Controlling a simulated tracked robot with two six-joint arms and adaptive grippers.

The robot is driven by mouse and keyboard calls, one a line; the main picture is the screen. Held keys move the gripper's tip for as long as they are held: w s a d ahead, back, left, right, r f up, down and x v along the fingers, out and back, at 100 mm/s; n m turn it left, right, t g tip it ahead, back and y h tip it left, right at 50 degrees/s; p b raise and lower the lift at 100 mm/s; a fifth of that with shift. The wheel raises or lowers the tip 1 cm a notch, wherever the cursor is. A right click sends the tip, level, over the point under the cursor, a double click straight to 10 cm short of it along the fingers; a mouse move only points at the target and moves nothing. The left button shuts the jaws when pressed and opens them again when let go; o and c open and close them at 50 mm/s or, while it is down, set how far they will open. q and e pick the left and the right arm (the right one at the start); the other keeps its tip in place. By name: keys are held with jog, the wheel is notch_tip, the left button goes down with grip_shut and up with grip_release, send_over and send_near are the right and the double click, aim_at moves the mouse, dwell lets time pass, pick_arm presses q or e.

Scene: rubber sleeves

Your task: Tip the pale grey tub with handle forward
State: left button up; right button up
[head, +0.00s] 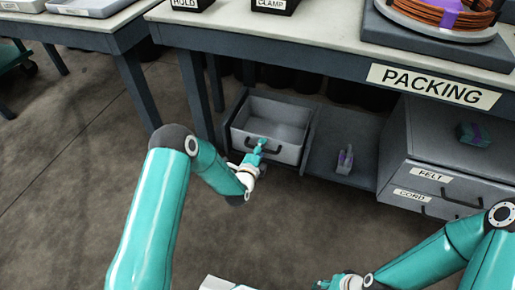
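The pale grey tub (291,110) sits in a dark grey open bay under the packing table, in the middle of the head view. Its inside looks empty, and a dark bar handle (275,152) runs across its front. My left gripper (262,143) is at the tub's front, overlapping the handle and the front rim. Its fingers are too small to show whether they are closed on the handle. My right gripper (322,284) is low at the bottom edge, away from the tub, and only partly in view.
Right of the tub is a dark shelf (335,172) with a small grey and purple item (345,158). Farther right are drawers (440,175) labelled FELT and CORD, with a teal item (473,134) on top. The table (300,38) overhangs the tub. Floor in front is clear.

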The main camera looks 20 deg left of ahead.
pick_arm(q)
grip_shut()
